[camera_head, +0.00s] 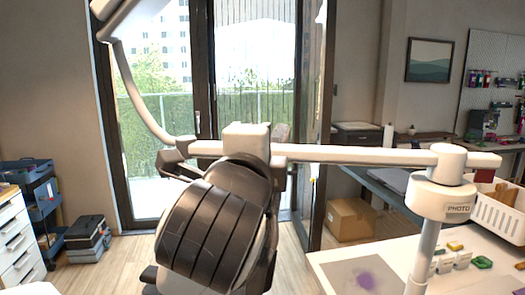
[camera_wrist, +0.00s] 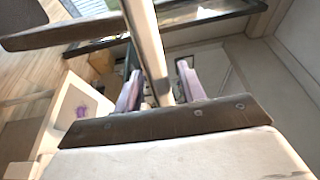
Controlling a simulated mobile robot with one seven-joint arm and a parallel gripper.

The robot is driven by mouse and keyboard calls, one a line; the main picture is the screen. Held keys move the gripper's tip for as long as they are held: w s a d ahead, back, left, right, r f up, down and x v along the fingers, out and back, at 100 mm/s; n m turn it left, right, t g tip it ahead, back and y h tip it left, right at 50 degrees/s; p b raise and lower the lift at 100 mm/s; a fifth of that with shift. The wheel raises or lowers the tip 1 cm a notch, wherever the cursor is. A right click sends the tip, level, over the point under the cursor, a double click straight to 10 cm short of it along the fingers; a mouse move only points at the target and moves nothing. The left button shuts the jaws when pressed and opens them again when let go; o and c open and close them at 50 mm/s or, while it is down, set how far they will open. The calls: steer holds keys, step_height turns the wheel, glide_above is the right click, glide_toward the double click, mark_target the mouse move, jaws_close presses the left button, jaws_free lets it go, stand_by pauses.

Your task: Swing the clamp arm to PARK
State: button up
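The clamp arm (camera_head: 350,154) is a long pale horizontal bar on a round hub (camera_head: 441,197) marked PHOTO, atop an upright post (camera_head: 424,250) at the right. The bar reaches left to mid-picture, where a pale block (camera_head: 247,140) sits along it. My arm stands in front of that left part and hides some of it. In the wrist view, my gripper (camera_wrist: 159,72) has its two purple-grey fingers on either side of a pale bar (camera_wrist: 148,40). Gaps show between bar and fingers, so it looks open around the bar. No PARK label is readable.
A white worktable (camera_head: 390,262) with a purple-marked mat (camera_head: 362,277) and small colored items lies under the post. A white basket (camera_head: 500,215) stands behind it. A cardboard box (camera_head: 350,219) is on the floor. A drawer cabinet (camera_head: 18,240) stands at left.

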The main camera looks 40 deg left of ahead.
steer(key=v, duration=0.4)
steer(key=shift+s+d, duration=0.15)
steer(key=shift+s, duration=0.1)
stand_by(0.3)
